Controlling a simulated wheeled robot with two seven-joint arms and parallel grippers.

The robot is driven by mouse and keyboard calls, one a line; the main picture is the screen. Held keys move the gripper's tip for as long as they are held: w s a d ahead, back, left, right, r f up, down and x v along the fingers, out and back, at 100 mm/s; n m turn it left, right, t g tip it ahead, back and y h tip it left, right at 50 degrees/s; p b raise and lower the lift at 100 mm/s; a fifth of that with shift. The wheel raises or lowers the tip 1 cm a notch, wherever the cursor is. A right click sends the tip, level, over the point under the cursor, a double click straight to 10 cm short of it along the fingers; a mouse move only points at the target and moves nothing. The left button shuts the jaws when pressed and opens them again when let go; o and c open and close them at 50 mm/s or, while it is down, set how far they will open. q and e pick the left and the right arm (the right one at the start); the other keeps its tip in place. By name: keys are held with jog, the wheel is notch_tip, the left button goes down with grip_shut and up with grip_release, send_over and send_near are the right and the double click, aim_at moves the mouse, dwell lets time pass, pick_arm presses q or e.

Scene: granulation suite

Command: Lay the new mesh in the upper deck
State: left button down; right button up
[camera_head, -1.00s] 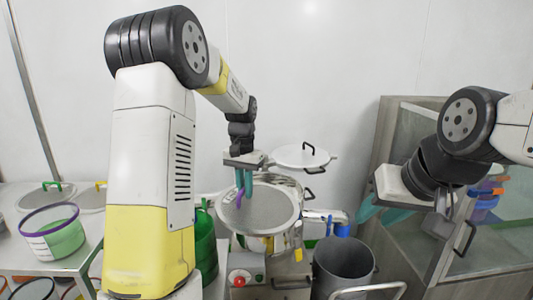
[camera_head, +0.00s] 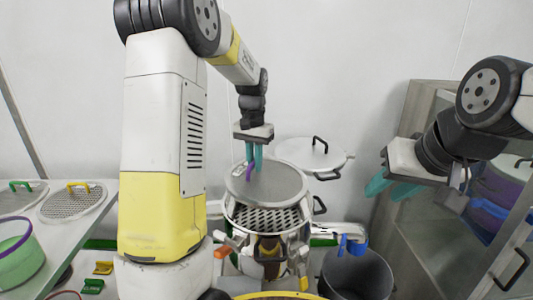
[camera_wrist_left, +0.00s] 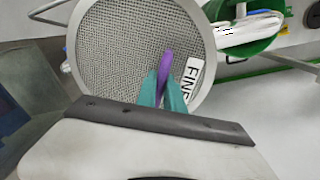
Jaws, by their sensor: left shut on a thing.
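My left gripper (camera_head: 254,153) is shut on the purple handle (camera_head: 250,170) of a round grey mesh (camera_head: 275,184). In the left wrist view the mesh (camera_wrist_left: 115,50) carries a white label reading "FINE", and the gripper (camera_wrist_left: 162,85) pinches the purple handle. The mesh hangs over the steel sifter (camera_head: 240,222), covering the back of its opening. Below its front edge a perforated plate (camera_head: 268,219) shows inside the sifter. Whether the mesh touches the rim at the back cannot be told. My right gripper (camera_head: 390,187) is open and empty, off to the right.
A lid with a black handle (camera_head: 312,157) is behind the sifter. A grey bucket (camera_head: 355,275) stands to its right, near a blue-handled part (camera_head: 352,245). The left table holds meshes with green (camera_head: 20,185) and yellow (camera_head: 77,185) handles. A glass-fronted cabinet (camera_head: 430,225) stands at right.

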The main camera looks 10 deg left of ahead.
aim_at(256, 175)
pick_arm(q)
jog(key=shift+w+f, duration=0.1)
jog(key=shift+w, duration=0.05)
jog(key=shift+f, duration=6.35)
jog(key=shift+s+d, duration=0.25)
jog(key=shift+d, duration=0.05)
jog(key=shift+f, duration=0.8)
jog(key=c, duration=1.4)
grip_release()
jog(key=shift+o, duration=0.2)
jog(key=shift+r, duration=3.9)
